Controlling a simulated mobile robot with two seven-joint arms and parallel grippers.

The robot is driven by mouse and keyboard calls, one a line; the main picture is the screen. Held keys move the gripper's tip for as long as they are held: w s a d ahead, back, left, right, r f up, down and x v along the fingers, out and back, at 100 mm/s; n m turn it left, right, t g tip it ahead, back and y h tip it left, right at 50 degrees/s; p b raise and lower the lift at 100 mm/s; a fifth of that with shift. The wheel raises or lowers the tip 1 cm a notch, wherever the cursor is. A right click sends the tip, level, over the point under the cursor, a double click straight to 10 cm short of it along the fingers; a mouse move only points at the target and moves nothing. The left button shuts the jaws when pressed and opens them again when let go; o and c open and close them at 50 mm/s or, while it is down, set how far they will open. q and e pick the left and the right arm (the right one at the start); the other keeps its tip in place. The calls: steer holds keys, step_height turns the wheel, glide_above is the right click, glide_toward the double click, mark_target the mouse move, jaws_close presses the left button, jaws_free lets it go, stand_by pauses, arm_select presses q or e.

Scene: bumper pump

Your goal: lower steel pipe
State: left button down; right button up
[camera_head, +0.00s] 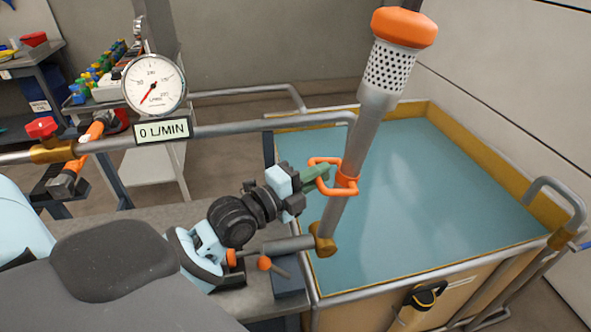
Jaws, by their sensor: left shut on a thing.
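The steel pipe (363,135) stands raised and tilted slightly to the right over the near left part of the blue tank. Its top has a perforated strainer (390,68) with an orange end cap (404,27). Its lower end meets a brass elbow (323,242) at the tank's left side. An orange handle (347,181) is clamped around the pipe. My left gripper (318,174), with green fingers, is shut on this handle. The fingertips are partly hidden by the handle loop. My right gripper is not in view.
The tank (440,117) has a yellow inner rim and blue contents, with open room right of the pipe. A gauge (153,84) and a "0 L/MIN" display (162,130) stand at left, near a red valve (42,128). A horizontal pipe (240,127) runs behind my arm.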

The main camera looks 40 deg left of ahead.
mark_target(339, 172)
arm_select(q)
steer(key=w+d, duration=0.3)
steer(key=shift+w, duration=0.25)
